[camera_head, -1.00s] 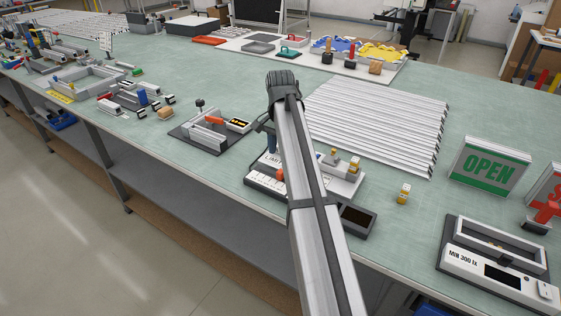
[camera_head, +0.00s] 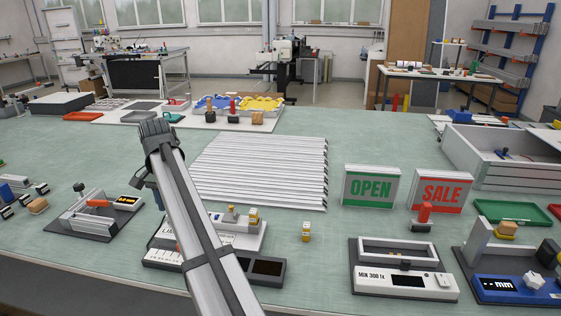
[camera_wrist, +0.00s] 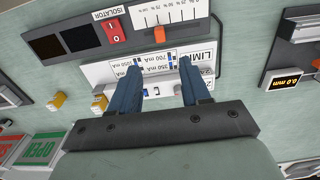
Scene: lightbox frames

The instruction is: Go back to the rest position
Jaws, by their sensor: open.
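My gripper (camera_head: 158,197) hangs at the far end of my arm, partly hidden behind it in the head view. In the wrist view its two blue fingers (camera_wrist: 159,66) are apart with nothing held between them. The fingers point down over a white power unit (camera_wrist: 150,72) marked with mA values and LIMIT. A slider panel (camera_wrist: 168,22) with a red ISOLATOR switch (camera_wrist: 115,30) lies beside it. In the head view this unit (camera_head: 243,238) is partly covered by my arm. The frames do not show whether the fingertips touch it.
A small yellow-and-white part (camera_head: 306,231) stands right of the unit. A light meter box (camera_head: 405,282), an OPEN sign (camera_head: 370,187) and a SALE sign (camera_head: 440,190) stand further right. A fixture with an orange handle (camera_head: 95,210) is at left. Ribbed white strips (camera_head: 262,170) lie behind.

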